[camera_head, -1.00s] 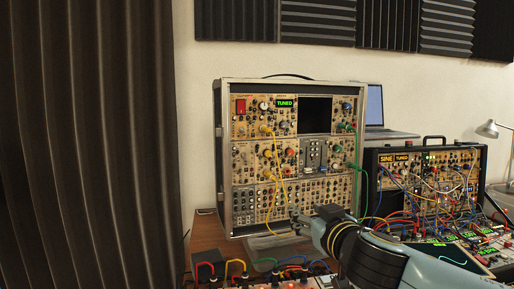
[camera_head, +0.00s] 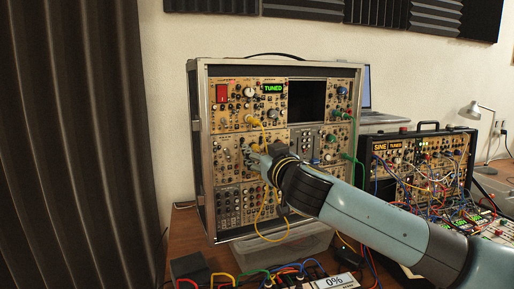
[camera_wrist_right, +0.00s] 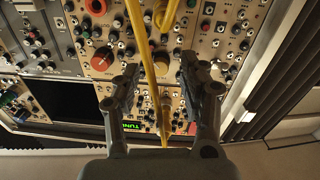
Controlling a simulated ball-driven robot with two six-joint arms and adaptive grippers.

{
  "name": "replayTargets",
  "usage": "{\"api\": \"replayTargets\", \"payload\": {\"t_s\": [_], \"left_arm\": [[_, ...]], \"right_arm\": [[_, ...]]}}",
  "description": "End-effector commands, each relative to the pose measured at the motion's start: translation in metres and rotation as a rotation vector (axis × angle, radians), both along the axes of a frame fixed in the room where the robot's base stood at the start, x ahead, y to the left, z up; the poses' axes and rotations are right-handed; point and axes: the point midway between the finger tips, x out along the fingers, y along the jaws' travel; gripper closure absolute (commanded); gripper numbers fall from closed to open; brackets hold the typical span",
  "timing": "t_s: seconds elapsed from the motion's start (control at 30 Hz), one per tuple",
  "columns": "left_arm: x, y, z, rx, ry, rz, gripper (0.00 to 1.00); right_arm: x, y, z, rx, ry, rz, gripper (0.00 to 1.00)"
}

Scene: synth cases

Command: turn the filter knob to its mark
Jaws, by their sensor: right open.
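The tall modular synth case (camera_head: 203,150) stands upright on the table. Its labels are too small for me to tell which knob is the filter knob, and I cannot make out its mark. My right gripper (camera_head: 252,158) is at the middle row of modules in the head view, partly hiding them. Yellow cables (camera_wrist_right: 146,45) hang across this knob. An orange-red knob (camera_wrist_right: 102,60) sits beside the left finger. Contact cannot be judged.
A yellow patch cable (camera_head: 258,224) loops below the gripper, and a green cable (camera_head: 359,172) hangs at the case's right. A smaller black synth case (camera_head: 473,150) full of cables stands to the right. A clear bin (camera_head: 290,246) sits below the tall case.

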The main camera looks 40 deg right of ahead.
Motion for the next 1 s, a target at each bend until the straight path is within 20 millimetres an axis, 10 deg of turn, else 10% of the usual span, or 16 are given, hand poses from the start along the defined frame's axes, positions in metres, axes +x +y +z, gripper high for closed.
{"api": "replayTargets", "payload": {"t_s": [0.47,0.8,1.0], "left_arm": [[0.006,-0.003,0.004,-0.004,-0.01,0.001,0.6],[0.002,-0.004,0.003,-0.005,-0.004,0.001,0.6],[0.002,-0.004,0.004,-0.005,-0.003,0.001,0.6]], "right_arm": [[0.018,-0.007,-0.001,0.001,0.001,0.0,0.57],[0.018,-0.007,-0.001,0.001,0.001,0.0,1.0],[0.018,-0.007,-0.001,-0.001,0.002,0.0,1.0]]}}
